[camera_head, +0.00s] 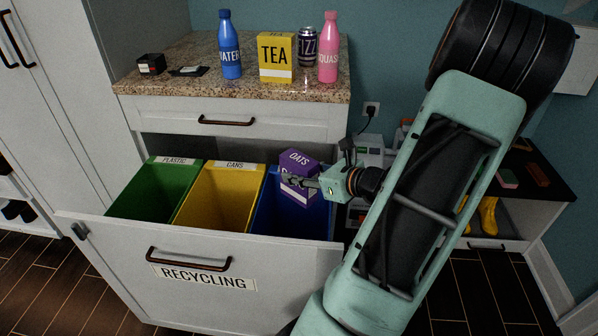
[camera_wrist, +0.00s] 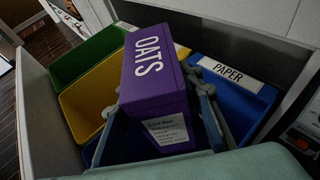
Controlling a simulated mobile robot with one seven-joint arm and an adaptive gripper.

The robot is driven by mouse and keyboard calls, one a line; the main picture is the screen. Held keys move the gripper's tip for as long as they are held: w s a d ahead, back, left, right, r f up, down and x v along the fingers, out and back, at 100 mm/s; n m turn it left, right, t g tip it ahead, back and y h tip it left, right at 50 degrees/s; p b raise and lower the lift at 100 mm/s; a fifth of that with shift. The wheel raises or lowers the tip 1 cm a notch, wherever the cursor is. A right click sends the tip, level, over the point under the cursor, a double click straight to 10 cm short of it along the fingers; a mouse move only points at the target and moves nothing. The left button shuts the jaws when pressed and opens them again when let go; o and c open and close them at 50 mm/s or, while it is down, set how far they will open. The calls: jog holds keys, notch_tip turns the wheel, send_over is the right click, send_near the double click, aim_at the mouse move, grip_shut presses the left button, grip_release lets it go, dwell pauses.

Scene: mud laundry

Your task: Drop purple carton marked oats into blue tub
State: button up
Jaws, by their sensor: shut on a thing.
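The purple carton marked OATS (camera_head: 299,160) is held in my gripper (camera_head: 302,182), over the blue tub (camera_head: 290,220). In the wrist view the carton (camera_wrist: 153,75) fills the middle, with OATS on its upper face and a white label on its lower face. My gripper is shut on the carton, with a grey finger (camera_wrist: 213,105) along its right side. The blue tub (camera_wrist: 238,105) shows behind and to the right of the carton, with a PAPER label on its rim. The carton hides part of the tub's inside.
The open recycling drawer (camera_head: 200,252) also holds a green PLASTIC tub (camera_head: 155,190) and a yellow CANS tub (camera_head: 217,195). The counter (camera_head: 180,88) above bears a blue bottle (camera_head: 230,45), yellow TEA carton (camera_head: 277,57), dark can (camera_head: 307,47) and pink bottle (camera_head: 328,47).

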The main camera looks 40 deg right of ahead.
jog(key=o, duration=1)
jog(key=shift+o, duration=0.2)
jog(key=v, duration=1.2)
